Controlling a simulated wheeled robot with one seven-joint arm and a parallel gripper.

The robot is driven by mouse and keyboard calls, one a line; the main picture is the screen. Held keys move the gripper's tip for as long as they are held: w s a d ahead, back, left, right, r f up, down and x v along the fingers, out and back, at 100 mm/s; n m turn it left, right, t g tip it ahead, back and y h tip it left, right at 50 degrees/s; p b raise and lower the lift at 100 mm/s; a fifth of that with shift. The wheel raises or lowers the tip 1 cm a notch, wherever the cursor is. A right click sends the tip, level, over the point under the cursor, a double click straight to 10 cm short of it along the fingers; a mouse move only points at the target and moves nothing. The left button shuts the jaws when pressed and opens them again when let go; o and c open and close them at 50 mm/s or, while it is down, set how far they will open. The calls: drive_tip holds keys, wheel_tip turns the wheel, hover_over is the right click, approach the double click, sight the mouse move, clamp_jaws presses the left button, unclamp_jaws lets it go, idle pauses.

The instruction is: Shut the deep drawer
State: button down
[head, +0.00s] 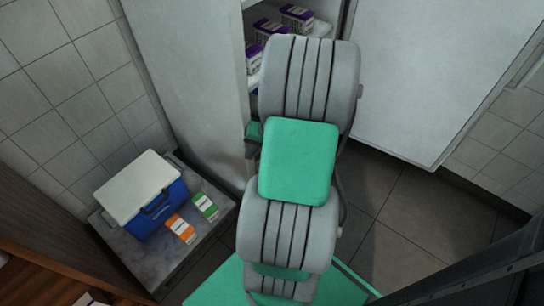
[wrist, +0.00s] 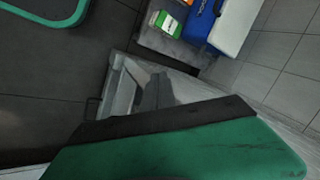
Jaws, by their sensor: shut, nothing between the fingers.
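The deep drawer cannot be made out for certain. In the wrist view a pale grey, box-like edge (wrist: 122,92) shows just beyond my gripper and may be part of it. In the head view my grey and green arm covers the lower part of the open white cabinet (head: 195,80), where a drawer could be hidden. My gripper (wrist: 157,92) is shut and empty, close to the pale edge; I cannot tell whether they touch. In the head view only a dark bit of my gripper (head: 251,149) shows beside the arm, by the cabinet opening.
The cabinet door (head: 430,70) stands wide open at the right. Purple and white boxes (head: 297,17) sit on the shelves. At the left, a low grey stand (head: 150,262) holds a blue cooler (head: 160,210), an orange box (head: 180,228) and a green box (head: 205,206). Floor at right is clear.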

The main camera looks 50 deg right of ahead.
drive_tip(key=s+d+f+m+t+h+b, duration=0.15)
drive_tip(key=s+d+f+m+t, duration=0.5)
drive_tip(key=d, duration=0.65)
drive_tip(key=w+f+g+b, duration=0.1)
drive_tip(key=w+f+b, duration=0.4)
drive_tip(key=w+f, duration=0.3)
drive_tip(key=shift+w+a+f+m+g, duration=0.35)
drive_tip(key=shift+a+m, duration=0.05)
drive_tip(key=shift+m, duration=0.05)
